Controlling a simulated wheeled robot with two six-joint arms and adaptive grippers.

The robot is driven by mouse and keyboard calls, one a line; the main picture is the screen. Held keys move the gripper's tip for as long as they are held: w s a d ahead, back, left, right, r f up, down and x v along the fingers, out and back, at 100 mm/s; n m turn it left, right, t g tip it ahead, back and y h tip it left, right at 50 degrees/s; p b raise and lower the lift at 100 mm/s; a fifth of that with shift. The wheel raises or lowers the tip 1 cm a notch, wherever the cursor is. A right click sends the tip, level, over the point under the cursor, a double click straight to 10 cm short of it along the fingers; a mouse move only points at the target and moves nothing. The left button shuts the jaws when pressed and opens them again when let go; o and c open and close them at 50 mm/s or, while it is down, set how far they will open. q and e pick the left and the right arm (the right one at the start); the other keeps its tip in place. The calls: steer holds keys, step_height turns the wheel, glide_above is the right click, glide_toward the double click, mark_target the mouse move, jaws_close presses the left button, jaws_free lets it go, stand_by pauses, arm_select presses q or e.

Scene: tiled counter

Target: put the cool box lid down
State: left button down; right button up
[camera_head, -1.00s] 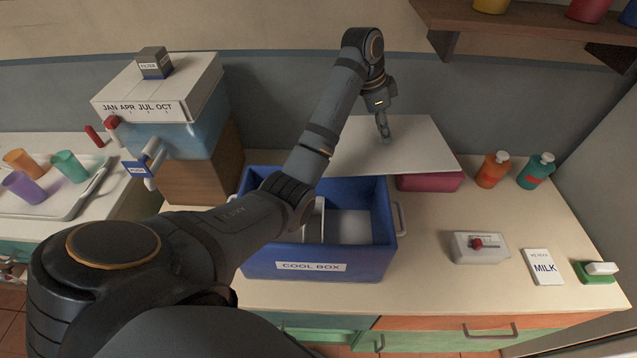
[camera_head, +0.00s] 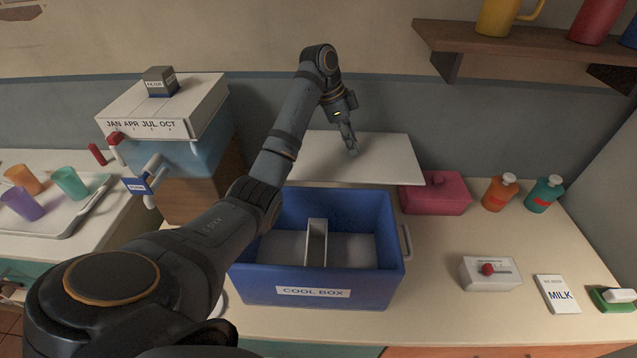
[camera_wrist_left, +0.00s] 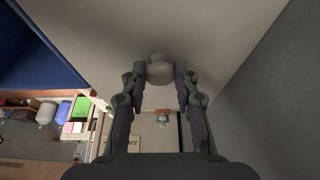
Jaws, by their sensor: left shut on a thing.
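The cool box (camera_head: 318,291) is a blue open box on the counter, with a grey divider inside it. The cool box lid (camera_head: 390,170) is a flat white panel behind the box, roughly level. My left gripper (camera_head: 352,150) is above the lid and shut on its knob. In the left wrist view the gripper (camera_wrist_left: 160,75) holds the round pale knob (camera_wrist_left: 160,70) between its fingers, with the lid (camera_wrist_left: 100,35) beyond. Whether the lid touches the counter is hidden behind the box. My right gripper is not in view.
A pink box (camera_head: 436,196) sits just right of the lid. Orange (camera_head: 499,193) and teal (camera_head: 543,195) bottles stand farther right. A water dispenser (camera_head: 185,150) stands left of the lid.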

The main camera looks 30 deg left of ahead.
mark_target(302, 155)
arm_select(q)
steer(key=s+a, duration=0.1)
steer(key=a, duration=0.1)
steer(key=s+a+p, duration=0.1)
steer(key=a, duration=0.2)
steer(key=s+a, duration=0.1)
steer(key=a, duration=0.2)
steer(key=shift+a+r+p, duration=0.1)
steer(key=shift+a+p, duration=0.15)
steer(key=shift+p, duration=0.05)
steer(key=shift+w+d+f+p, duration=0.1)
steer(key=shift+f+p, duration=0.55)
steer(key=shift+f, duration=3.9)
steer(key=shift+w+d+f+p, duration=0.1)
steer(key=shift+f+p, duration=0.55)
steer(key=shift+f, duration=3.9)
steer(key=c, duration=1)
jaws_free()
steer(key=shift+s, duration=0.1)
steer(key=b+v, duration=0.2)
steer(key=v, duration=1)
steer(key=shift+s, duration=0.1)
